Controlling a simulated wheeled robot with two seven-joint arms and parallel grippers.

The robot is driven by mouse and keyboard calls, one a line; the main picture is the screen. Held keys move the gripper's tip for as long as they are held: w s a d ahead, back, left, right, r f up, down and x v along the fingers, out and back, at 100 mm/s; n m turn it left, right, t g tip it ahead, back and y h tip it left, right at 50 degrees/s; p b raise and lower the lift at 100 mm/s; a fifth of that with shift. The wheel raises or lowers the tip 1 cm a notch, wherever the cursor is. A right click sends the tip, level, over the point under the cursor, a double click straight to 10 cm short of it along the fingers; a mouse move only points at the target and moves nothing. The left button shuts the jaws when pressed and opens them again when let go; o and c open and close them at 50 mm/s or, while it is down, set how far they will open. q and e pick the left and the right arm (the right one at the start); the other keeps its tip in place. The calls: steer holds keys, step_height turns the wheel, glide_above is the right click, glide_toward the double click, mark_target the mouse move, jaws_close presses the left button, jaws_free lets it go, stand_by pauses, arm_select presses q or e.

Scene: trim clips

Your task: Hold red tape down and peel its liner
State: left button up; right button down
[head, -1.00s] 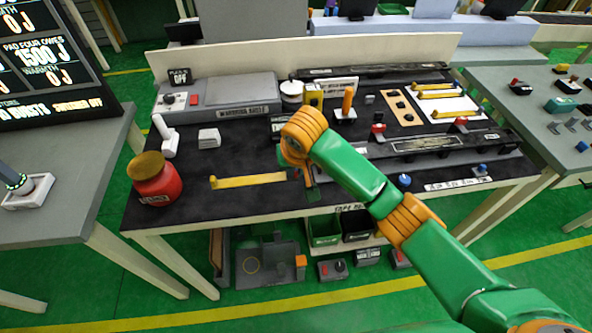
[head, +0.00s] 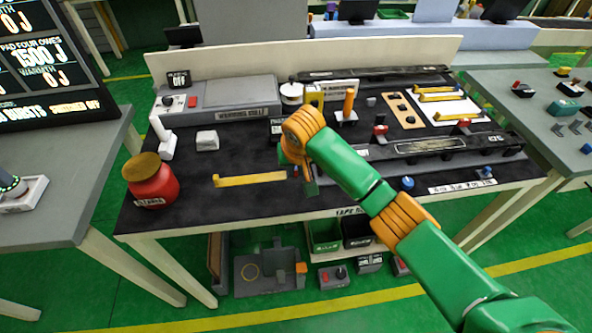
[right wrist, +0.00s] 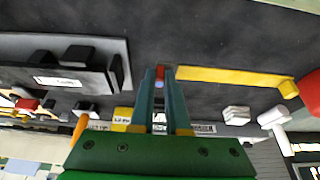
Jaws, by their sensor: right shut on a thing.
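A yellow strip (head: 250,179) lies on the dark bench mat near the front, with a small raised knob at its left end. It also shows in the right wrist view (right wrist: 235,78). My right gripper (head: 309,186) points down at the strip's right end. In the right wrist view, the fingers of my right gripper (right wrist: 160,74) are shut on a small red piece (right wrist: 160,71), which I take as the red tape. It sits right by the strip's end. Most of the red piece and any liner are hidden by the fingers. My left gripper is not in view.
A red jar (head: 152,181) stands at the front left of the bench. A white block (head: 207,140) and a white lever stand (head: 163,137) are behind the strip. A dark rail fixture (head: 440,146) lies to the right. The mat around the strip is mostly clear.

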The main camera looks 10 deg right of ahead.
steer(key=shift+w+d+f+b, duration=0.2)
steer(key=shift+w+f+b, duration=1.35)
steer(key=shift+b, duration=0.3)
steer(key=shift+w+d+f+b, duration=0.15)
steer(key=shift+w+f+b, duration=0.75)
steer(key=shift+b, duration=0.9)
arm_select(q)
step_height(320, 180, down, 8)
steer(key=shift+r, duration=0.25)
arm_select(e)
steer(key=shift+r, duration=0.1)
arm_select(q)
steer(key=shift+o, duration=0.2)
